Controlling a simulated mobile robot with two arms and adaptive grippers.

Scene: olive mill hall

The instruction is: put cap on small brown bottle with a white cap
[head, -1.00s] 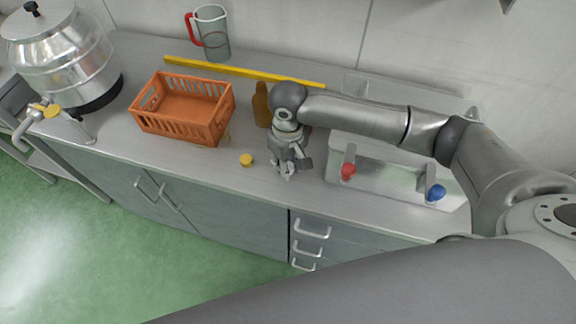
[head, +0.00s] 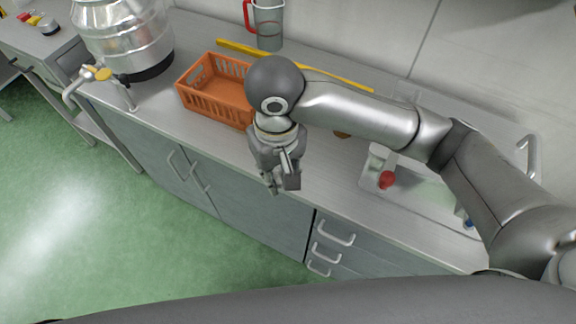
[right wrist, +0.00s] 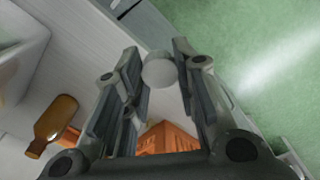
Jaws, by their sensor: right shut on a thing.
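My right gripper (head: 282,186) is over the front edge of the counter, pointing down. In the right wrist view its fingertips (right wrist: 158,62) are closed on a round whitish cap (right wrist: 160,71). A brown bottle (right wrist: 55,122) shows on the counter at the lower left of that view, apart from the gripper. In the head view my right arm hides most of that area; only a small brown patch (head: 342,135) shows below the arm, and I cannot tell what it belongs to. My left gripper is not in view.
An orange crate (head: 183,94) stands left of my right gripper. A metal urn with a tap (head: 125,40) stands farther left. A jug with a red handle (head: 268,25) and a yellow strip (head: 235,48) are behind. A basin with a red knob (head: 387,180) is on the right.

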